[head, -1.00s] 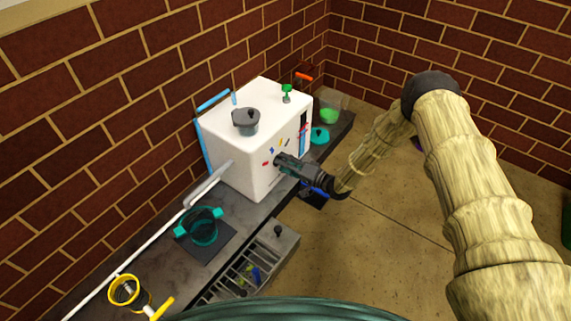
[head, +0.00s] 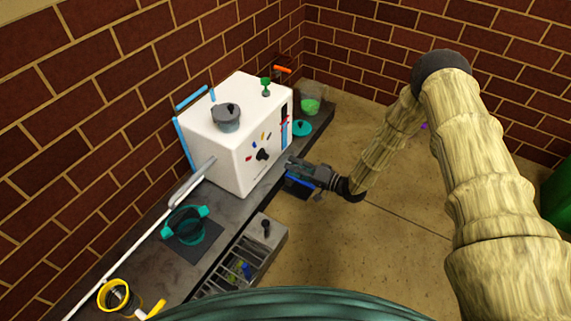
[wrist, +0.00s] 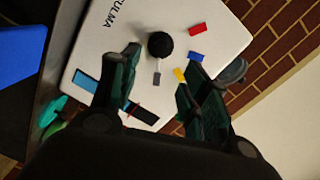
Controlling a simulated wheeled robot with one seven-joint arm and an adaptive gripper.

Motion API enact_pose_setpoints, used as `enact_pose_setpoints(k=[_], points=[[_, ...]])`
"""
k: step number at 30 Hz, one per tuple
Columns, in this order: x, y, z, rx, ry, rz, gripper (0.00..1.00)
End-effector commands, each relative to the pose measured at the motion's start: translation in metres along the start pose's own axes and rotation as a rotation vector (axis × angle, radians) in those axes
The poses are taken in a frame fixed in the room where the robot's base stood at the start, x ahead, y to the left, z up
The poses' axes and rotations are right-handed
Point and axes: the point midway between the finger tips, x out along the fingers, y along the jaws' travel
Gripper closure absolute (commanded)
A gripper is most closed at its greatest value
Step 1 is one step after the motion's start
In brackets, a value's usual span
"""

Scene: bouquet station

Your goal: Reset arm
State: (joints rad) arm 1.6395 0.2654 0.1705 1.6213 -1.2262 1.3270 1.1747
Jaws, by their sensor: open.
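My gripper (head: 296,168) is at the end of my arm, in front of the white box-shaped appliance (head: 225,160) and apart from it. In the wrist view, my gripper (wrist: 150,85) has its two dark fingers spread wide with nothing between them. Beyond them is the white front face (wrist: 120,25) with a round black knob (wrist: 160,44) and small red, blue, yellow and grey marks. In the head view the knob (head: 263,155) and coloured marks show clear of the gripper.
A grey lidded pot (head: 227,117) and a green-topped item (head: 266,88) stand on the appliance. A teal pot (head: 186,224), a yellow-rimmed item (head: 115,295) and a clear container (head: 312,98) are on the dark counter. An open rack (head: 240,265) sits below.

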Motion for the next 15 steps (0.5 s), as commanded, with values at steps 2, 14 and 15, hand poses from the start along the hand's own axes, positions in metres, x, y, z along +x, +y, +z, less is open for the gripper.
enact_pose_setpoints(k=[2,14,15], points=[[-0.0051,0.0,-0.0001,0.001,0.001,0.0,0.54],[-0.0084,0.0001,-0.0002,0.0,0.001,0.0,0.54],[-0.0084,0.0001,-0.0001,0.0,0.001,0.0,0.54]])
